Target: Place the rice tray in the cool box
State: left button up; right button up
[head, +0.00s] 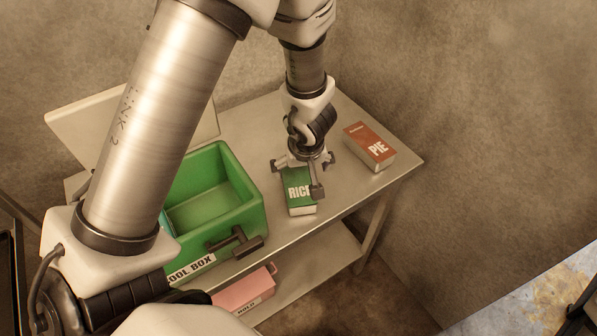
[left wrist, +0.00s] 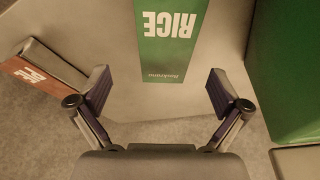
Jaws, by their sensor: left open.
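The rice tray (head: 299,192), a green box marked RICE, lies on the metal table right of the cool box. It also shows in the left wrist view (left wrist: 168,42), ahead of the fingers and roughly centred between them. The green cool box (head: 212,205) stands open, its lid tipped back, partly hidden behind my arm. My left gripper (head: 305,176) is over the rice tray, pointing down. In the left wrist view the left gripper (left wrist: 157,92) has its fingers wide apart with nothing between them. My right gripper is not in view.
A red-brown PIE box (head: 370,147) lies to the right on the table (head: 340,187), near its right edge. It also shows at the left of the left wrist view (left wrist: 38,72). A pink box (head: 243,291) sits on the lower shelf (head: 318,262). Walls stand behind and right.

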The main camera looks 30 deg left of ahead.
pick_arm(q)
jog(key=b+x, duration=0.2)
jog(key=s+b+x, duration=0.1)
jog(key=b+x, duration=0.1)
jog(key=x, duration=0.1)
jog(key=shift+f, duration=0.15)
jog(key=shift+w+a+f, duration=0.1)
jog(key=shift+w, duration=0.05)
jog(key=c, duration=1.7)
notch_tip(320, 180, up, 23)
jog(key=p, duration=1.9)
notch_tip(320, 180, up, 5)
send_over(297, 180)
